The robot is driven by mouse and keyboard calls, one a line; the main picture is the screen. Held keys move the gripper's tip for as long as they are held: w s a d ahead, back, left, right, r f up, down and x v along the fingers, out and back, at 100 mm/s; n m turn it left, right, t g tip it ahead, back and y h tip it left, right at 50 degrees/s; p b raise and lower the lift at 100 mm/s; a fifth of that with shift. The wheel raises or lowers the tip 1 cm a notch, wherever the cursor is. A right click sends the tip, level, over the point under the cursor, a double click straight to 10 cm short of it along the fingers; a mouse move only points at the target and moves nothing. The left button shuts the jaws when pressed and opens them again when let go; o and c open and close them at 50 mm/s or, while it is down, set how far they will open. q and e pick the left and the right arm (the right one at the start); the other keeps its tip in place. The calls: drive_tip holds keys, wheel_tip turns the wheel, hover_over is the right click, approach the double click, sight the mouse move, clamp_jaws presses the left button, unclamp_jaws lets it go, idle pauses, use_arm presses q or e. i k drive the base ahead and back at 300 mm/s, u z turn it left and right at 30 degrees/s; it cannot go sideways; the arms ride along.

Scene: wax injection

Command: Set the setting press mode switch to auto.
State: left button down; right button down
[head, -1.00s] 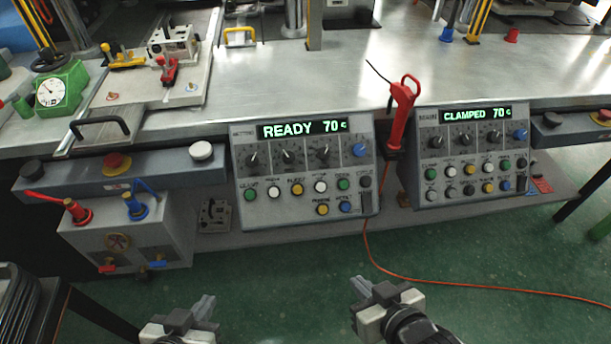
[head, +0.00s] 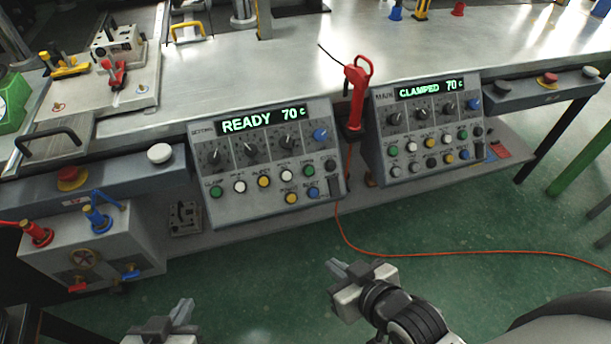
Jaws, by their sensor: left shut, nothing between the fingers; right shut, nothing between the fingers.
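The setting press panel (head: 235,205) is a grey sloped box at the front edge of the bench, with a lit green display (head: 262,120) reading READY 70 C. Below the display sit three dark pointer knobs, a left one (head: 214,156), a middle one (head: 251,153) and a right one (head: 287,143), plus a blue knob (head: 320,135). The small labels are too blurred to tell which one is the mode switch. My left gripper (head: 182,309) is shut and empty, low in front of the panel. My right gripper (head: 341,271) is shut and empty, below the panel's right side. Neither touches anything.
The main panel (head: 425,165), reading CLAMPED 70 C, stands to the right. A red hand tool (head: 355,95) stands between the panels, with an orange cable (head: 430,252) on the green floor. A valve box (head: 85,250) sits at lower left. Space before the panels is clear.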

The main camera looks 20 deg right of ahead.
sight(335, 190)
drive_tip(key=k, duration=0.5)
drive_tip(key=u, duration=1.1)
drive_tip(key=i, duration=0.7)
drive_tip(key=z, duration=1.75)
